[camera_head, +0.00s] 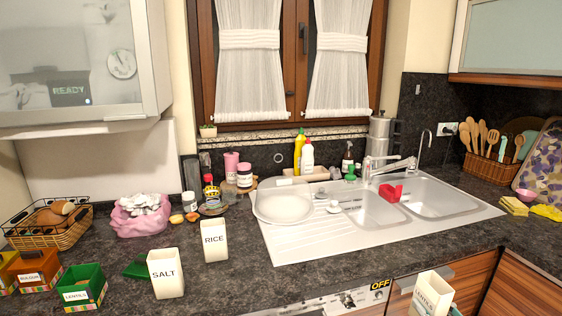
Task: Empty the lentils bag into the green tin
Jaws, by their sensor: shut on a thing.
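The lentils bag (431,293) is a cream packet with dark lettering, tilted, at the bottom edge right of centre. It stands out in front of the drawers, above no visible support, and its lower part is cut off by the frame. I cannot make out my gripper's fingers at it. A small green patch shows beside its lower right side; I cannot tell what it is. The green tin (83,289) is a box with a lentils label and a striped base, open at the top, on the counter at the lower left. The bag and the tin are far apart.
Cream salt (166,274) and rice (214,240) containers stand right of the tin, with a green lid-like piece (137,266) between tin and salt. An orange-brown bulgur box (33,271) stands left of the tin. The counter right of the rice, before the sink (300,236), is clear.

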